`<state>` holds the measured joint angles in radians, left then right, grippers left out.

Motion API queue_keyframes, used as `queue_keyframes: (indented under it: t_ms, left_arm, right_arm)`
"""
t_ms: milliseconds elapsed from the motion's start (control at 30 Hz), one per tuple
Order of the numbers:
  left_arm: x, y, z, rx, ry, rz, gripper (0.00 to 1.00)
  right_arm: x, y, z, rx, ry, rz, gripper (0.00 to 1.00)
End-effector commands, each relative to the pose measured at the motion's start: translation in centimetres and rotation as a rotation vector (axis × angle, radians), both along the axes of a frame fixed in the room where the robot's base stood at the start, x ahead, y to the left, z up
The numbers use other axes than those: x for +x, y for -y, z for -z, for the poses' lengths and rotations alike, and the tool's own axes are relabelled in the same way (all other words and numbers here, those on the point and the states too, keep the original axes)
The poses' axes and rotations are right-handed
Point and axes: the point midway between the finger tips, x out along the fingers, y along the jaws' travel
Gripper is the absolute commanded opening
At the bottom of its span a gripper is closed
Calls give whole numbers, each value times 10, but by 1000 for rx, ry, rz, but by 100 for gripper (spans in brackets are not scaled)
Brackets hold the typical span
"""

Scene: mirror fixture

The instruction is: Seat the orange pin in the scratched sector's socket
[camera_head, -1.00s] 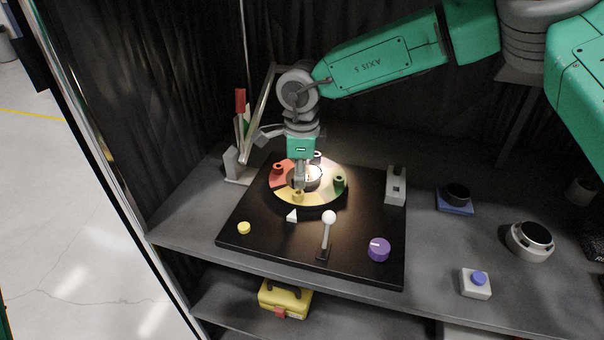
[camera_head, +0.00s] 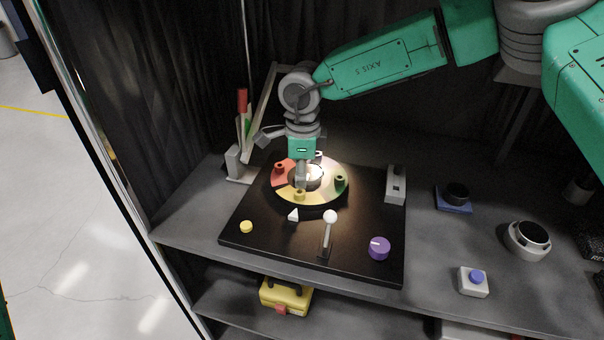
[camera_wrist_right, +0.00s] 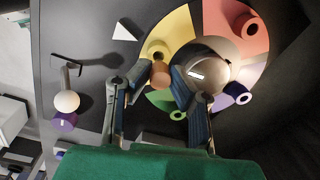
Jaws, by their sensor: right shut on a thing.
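My right gripper (camera_head: 302,184) points down over the colored disc (camera_head: 320,196). In the right wrist view, its fingers (camera_wrist_right: 160,78) are shut on the orange pin (camera_wrist_right: 160,75). The pin is beside the yellow sector's socket (camera_wrist_right: 158,49); I cannot tell whether they touch. The disc also has a red sector's socket (camera_wrist_right: 250,25), a green sector's socket (camera_wrist_right: 178,114) and a purple sector's socket (camera_wrist_right: 238,92). A shiny dome (camera_wrist_right: 207,66) is at the disc's center. No scratch is clear in either view. The pin is hidden in the head view. My left gripper is out of view.
The disc sits on a black board (camera_head: 260,225). A white-knobbed lever (camera_head: 328,230), purple knob (camera_head: 379,248), white wedge (camera_head: 293,215) and yellow button (camera_head: 246,227) are in front.

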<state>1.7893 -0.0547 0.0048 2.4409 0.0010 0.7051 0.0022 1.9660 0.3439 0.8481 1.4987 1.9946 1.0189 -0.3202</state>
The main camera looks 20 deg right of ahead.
Motion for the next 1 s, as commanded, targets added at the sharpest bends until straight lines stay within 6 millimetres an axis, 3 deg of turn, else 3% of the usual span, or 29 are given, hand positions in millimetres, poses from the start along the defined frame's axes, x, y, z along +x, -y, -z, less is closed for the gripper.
queue_keyframes:
  t_ms: [733,1000]
  left_arm:
    - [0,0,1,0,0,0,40]
    - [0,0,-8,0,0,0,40]
  right_arm:
    - [0,1,6,1,1,0,0]
    - [0,1,0,1,0,1,0]
